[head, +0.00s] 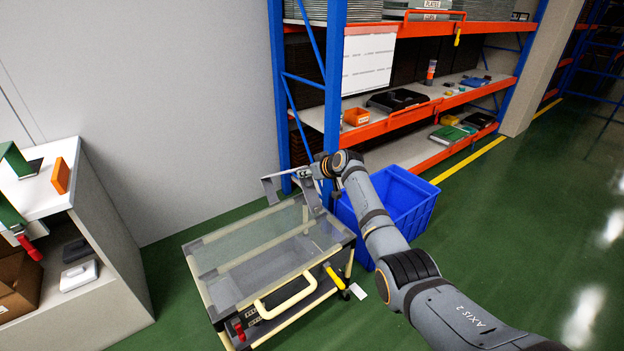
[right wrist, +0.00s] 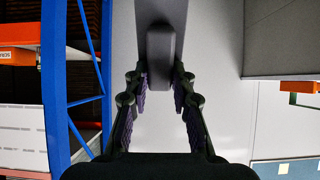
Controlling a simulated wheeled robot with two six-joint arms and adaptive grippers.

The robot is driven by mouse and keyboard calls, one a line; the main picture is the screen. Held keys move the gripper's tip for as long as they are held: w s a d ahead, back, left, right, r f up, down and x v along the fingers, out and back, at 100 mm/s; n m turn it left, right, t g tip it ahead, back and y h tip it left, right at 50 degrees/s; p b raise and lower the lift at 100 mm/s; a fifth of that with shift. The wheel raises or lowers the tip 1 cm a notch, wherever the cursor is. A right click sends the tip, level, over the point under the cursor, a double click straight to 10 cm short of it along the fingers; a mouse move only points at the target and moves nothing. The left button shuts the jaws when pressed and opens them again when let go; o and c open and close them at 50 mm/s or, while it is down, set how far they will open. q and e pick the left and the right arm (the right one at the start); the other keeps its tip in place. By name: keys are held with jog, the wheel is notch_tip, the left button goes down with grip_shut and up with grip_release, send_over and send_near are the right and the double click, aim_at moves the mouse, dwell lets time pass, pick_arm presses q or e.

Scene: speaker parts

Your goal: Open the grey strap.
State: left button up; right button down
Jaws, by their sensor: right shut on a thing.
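The grey strap (head: 269,189) shows in the head view as a bent grey piece standing above the far end of a trolley (head: 205,240). My right gripper (head: 307,173) is at its upper part, reached by my arm from the lower right. In the right wrist view the two fingers of my right gripper (right wrist: 161,85) stand on either side of a rounded grey bar (right wrist: 161,45), which I take to be part of the strap, and are shut on it. The fingers and wrist hide part of the strap in the head view. My left gripper is not in view.
A blue crate (head: 408,205) stands right behind the trolley, close under my right arm. A blue and orange rack (head: 334,90) rises behind it. A white cabinet (head: 110,270) stands at the left. Green floor is free at the right.

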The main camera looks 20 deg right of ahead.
jog(key=shift+w+a+r, duration=0.1)
jog(key=shift+w+r, duration=0.15)
jog(key=shift+w, duration=0.05)
jog(key=c, duration=1.1)
grip_release()
jog(key=v, duration=1.2)
jog(key=shift+w+r, duration=0.1)
jog(key=shift+r, duration=0.05)
